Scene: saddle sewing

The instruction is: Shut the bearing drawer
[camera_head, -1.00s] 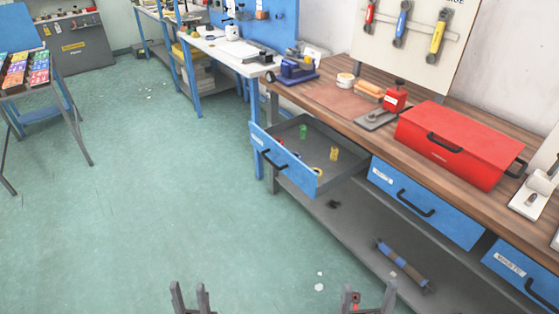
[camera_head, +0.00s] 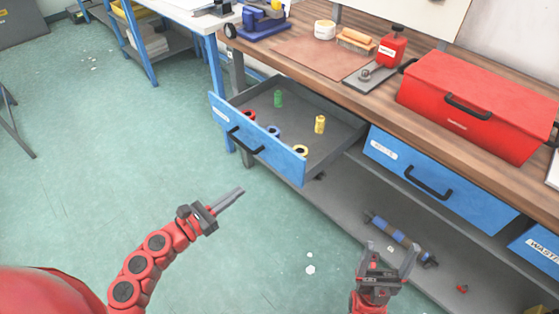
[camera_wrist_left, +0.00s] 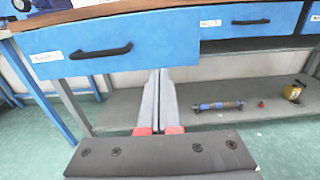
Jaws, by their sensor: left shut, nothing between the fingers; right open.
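The blue bearing drawer (camera_head: 280,151) is pulled out from the left end of the workbench. Its black handle (camera_head: 246,142) is on the front, which also fills the upper left of the left wrist view (camera_wrist_left: 165,42). My right gripper (camera_head: 390,250) is open and empty, below the drawers at the lower right.
A second blue drawer (camera_head: 432,184) is closed to the right. A red toolbox (camera_head: 475,105) and a red bottle (camera_head: 392,47) stand on the benchtop. A blue-brown roller (camera_head: 400,238) lies on the lower shelf.

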